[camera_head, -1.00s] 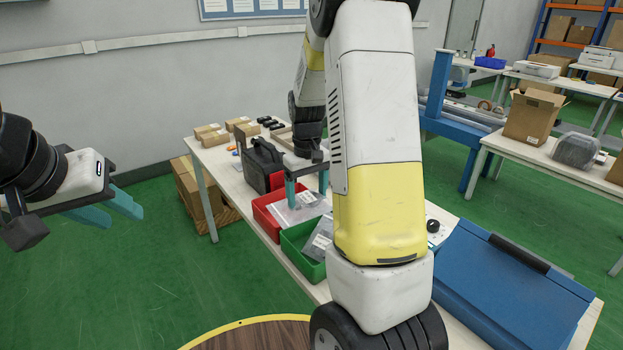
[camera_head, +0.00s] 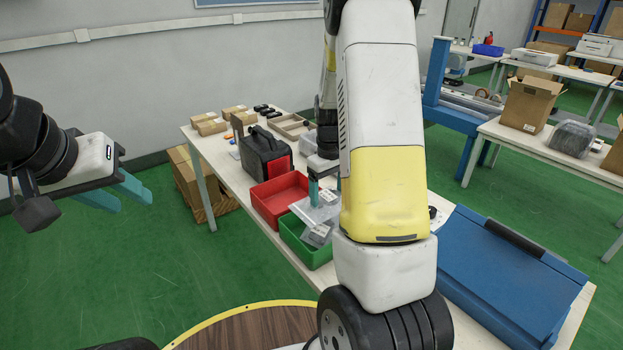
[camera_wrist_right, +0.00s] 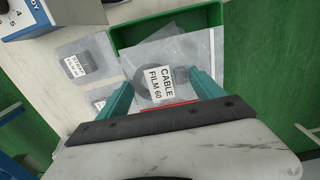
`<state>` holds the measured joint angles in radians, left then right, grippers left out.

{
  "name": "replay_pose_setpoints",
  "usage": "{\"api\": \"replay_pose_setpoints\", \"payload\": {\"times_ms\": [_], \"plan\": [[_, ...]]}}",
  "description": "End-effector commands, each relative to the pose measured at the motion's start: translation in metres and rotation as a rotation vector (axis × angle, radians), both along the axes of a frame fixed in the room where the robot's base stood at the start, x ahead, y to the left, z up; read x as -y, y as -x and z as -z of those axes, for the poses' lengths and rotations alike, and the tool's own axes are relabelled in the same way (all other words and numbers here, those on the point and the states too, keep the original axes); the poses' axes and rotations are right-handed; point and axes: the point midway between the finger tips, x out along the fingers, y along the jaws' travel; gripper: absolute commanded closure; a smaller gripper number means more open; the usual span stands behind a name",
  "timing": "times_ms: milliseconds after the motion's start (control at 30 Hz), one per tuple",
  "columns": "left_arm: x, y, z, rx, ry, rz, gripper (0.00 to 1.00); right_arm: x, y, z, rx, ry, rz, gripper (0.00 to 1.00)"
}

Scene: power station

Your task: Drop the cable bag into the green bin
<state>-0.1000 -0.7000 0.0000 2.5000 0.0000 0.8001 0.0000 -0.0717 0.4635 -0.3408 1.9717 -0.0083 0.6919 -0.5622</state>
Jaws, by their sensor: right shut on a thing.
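The cable bag (camera_wrist_right: 153,84), a clear bag with a white "CABLE FILM 60" label, is between the teal fingers of my right gripper (camera_wrist_right: 162,92). In the head view my right gripper (camera_head: 325,190) holds the bag (camera_head: 313,212) by its upper part, raised over the back part of the green bin (camera_head: 307,253). The green bin's rim also shows beyond the bag in the right wrist view (camera_wrist_right: 150,33). Another labelled bag (camera_head: 316,236) shows at the green bin, below the held one. My left gripper (camera_head: 116,193) is open and empty, off to the left over the floor.
A red bin (camera_head: 270,212) adjoins the green bin, with a black-and-red case (camera_head: 266,155) behind it. Small cartons (camera_head: 211,127) and a tray (camera_head: 289,127) lie farther back. A blue sloped box (camera_head: 510,280) is at right. My right arm hides part of the table.

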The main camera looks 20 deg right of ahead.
Motion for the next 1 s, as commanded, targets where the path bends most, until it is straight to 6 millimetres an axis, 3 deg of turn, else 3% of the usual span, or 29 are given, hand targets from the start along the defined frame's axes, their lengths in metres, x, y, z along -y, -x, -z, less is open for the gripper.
{"api": "replay_pose_setpoints", "payload": {"times_ms": [133, 167, 267, 567, 1000], "plan": [[0.000, 0.000, 0.000, 0.000, 0.000, 0.000, 0.64, 0.000, 0.000, 0.000, 0.000, 0.000, 0.000, 0.71], [0.000, 0.000, 0.000, 0.000, 0.000, 0.000, 0.64, 0.000, 0.000, 0.000, 0.000, 0.000, 0.000, 0.20], [0.000, 0.000, 0.000, 0.000, 0.000, 0.000, 0.64, 0.000, 0.000, 0.000, 0.000, 0.000, 0.000, 0.00], [0.000, 0.000, 0.000, 0.000, 0.000, 0.000, 0.64, 0.000, 0.000, -0.004, 0.001, 0.000, 0.000, 0.00], [0.000, 0.000, 0.000, 0.000, 0.000, 0.000, 0.64, 0.000, -0.001, -0.069, 0.002, 0.000, -0.001, 0.00]]}}
